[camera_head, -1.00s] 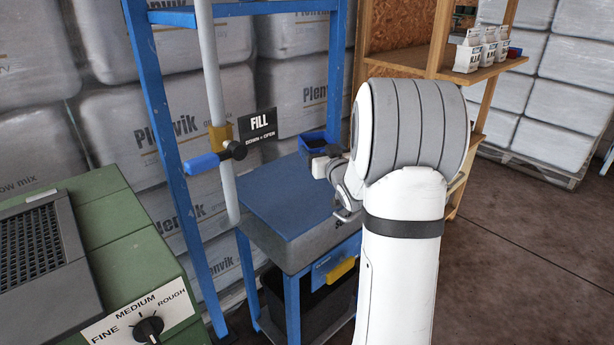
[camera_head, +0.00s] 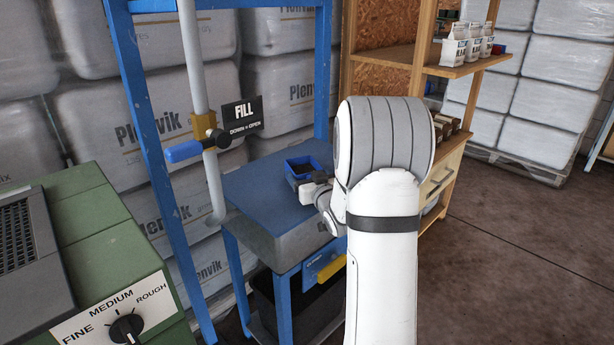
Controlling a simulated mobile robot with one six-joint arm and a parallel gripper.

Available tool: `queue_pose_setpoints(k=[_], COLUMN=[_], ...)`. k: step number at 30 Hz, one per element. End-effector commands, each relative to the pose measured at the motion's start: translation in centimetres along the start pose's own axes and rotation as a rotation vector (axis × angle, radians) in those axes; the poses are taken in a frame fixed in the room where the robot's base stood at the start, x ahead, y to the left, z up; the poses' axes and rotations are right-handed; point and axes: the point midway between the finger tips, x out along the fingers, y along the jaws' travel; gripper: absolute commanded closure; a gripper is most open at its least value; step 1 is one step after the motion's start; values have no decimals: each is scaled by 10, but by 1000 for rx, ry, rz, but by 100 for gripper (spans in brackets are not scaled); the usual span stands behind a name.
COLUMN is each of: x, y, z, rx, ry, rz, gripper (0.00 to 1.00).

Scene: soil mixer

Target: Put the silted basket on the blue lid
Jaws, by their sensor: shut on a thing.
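The silted basket (camera_head: 298,164) is a small blue tray with dark silt inside. It is over the far right part of the blue lid (camera_head: 257,198), the flat top of a grey box in a blue frame. I cannot tell if the basket rests on the lid or hangs just above it. My gripper (camera_head: 312,186) is shut on the near side of the basket. My white arm hides part of the lid's right side and most of the gripper's fingers.
A blue-handled fill lever (camera_head: 184,151) and its pipe stand left of the lid. A green machine (camera_head: 100,250) with a dial is at the front left. A wooden shelf (camera_head: 462,70) with white cartons is at the back right. The lid's left and front are bare.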

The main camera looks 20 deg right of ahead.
Motion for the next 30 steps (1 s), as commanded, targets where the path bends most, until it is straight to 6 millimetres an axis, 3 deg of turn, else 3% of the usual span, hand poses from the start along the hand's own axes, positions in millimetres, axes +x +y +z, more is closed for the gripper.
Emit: queue_pose_setpoints(k=[1,2,9,20,30], x=[0,0,0,0,-70], y=[0,0,0,-1,0], z=[3,2,1,-4,-2], rx=[0,0,0,0,0], ry=[1,0,0,0,-1], rz=[0,0,-1,-1,0], gripper=[47,21,2,1,1])
